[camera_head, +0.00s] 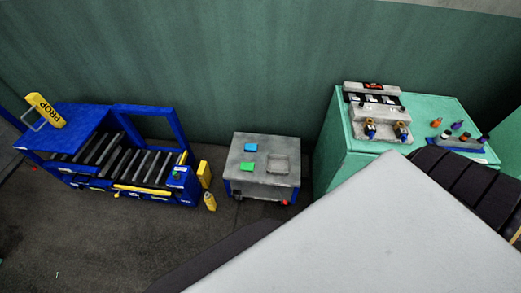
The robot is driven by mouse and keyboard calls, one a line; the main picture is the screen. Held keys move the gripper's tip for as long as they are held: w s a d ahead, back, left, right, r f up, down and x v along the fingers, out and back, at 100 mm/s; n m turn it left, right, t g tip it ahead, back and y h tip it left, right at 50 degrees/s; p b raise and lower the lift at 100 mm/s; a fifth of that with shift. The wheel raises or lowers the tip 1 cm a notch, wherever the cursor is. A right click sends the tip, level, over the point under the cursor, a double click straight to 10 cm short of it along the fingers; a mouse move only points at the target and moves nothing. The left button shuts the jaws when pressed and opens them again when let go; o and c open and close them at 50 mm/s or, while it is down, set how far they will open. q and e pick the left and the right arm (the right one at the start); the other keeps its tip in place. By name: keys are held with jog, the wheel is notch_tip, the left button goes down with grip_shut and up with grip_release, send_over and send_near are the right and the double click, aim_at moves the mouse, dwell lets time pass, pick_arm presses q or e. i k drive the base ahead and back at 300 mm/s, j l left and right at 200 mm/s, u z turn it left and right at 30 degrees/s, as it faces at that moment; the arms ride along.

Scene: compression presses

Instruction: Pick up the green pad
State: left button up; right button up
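The green pad (248,167) lies flat on the top of a small grey cart (286,148) with blue sides, left of the cart top's middle. A blue pad (251,147) lies just behind it on the same top. A square pale tray or recess (278,165) is to the right of the green pad. Neither of my grippers shows in the head view, so I cannot see their state. A large light surface and dark parts fill the lower right.
A blue roller conveyor frame (150,114) stands at the left, with a yellow sign (46,110) on it. A yellow bottle-like object (210,201) stands on the floor between it and the cart. A green cabinet (336,140) bearing a machine (374,110) stands right. Floor at lower left is clear.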

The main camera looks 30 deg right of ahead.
aim_at(245, 166)
jog(key=i+z, duration=0.15)
jog(key=z, duration=0.3)
jog(key=i+j+z, duration=0.15)
jog(key=z, duration=0.25)
jog(key=i+j+z, duration=0.15)
jog(key=z, duration=0.2)
jog(key=i+j+z, duration=0.2)
jog(key=z, duration=0.15)
jog(key=i+j+z, duration=0.3)
